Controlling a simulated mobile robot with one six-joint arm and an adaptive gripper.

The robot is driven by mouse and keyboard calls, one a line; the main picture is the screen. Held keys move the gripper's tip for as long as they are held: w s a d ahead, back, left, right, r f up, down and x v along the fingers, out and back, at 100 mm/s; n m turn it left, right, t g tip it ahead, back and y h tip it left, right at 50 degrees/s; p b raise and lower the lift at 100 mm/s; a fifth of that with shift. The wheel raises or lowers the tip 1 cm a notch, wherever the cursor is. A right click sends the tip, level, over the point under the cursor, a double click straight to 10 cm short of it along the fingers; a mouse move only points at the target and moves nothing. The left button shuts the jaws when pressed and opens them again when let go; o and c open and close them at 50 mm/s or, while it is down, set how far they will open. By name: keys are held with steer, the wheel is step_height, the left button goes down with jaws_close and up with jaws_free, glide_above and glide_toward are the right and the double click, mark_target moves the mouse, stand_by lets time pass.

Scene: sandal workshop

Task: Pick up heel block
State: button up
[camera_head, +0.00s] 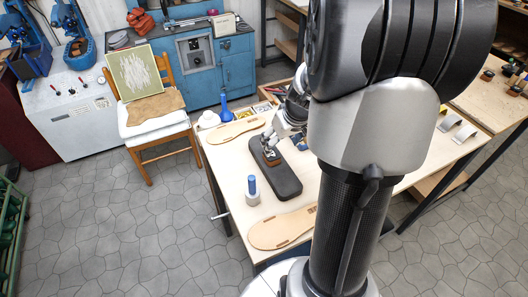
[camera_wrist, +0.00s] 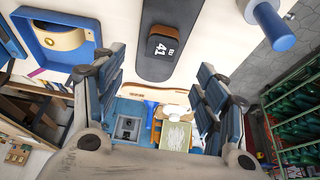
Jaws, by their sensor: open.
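The heel block (camera_wrist: 163,43) is small, brown with a dark top and marked 41. It lies on a dark grey rounded slab (camera_wrist: 155,68) in the wrist view. In the head view the heel block (camera_head: 272,158) sits near the far half of the slab (camera_head: 286,184) on the workbench. My gripper (camera_wrist: 160,82) is open, with its fingers apart and nothing between them. In the head view my gripper (camera_head: 270,143) is close to the heel block, by its far side; I cannot tell whether it touches.
Tan soles (camera_head: 280,230) (camera_head: 235,130) lie on the bench at front and back. A blue-handled tool (camera_head: 252,186) stands left of the slab. A blue tray (camera_wrist: 55,40) shows in the wrist view.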

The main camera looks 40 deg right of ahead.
mark_target(273, 155)
steer(key=b+x, duration=0.3)
steer(key=x, duration=0.7)
steer(key=shift+w+a+f, duration=0.1)
steer(key=shift+a+f, duration=0.05)
steer(key=shift+c, duration=0.2)
steer(key=c, duration=1.1)
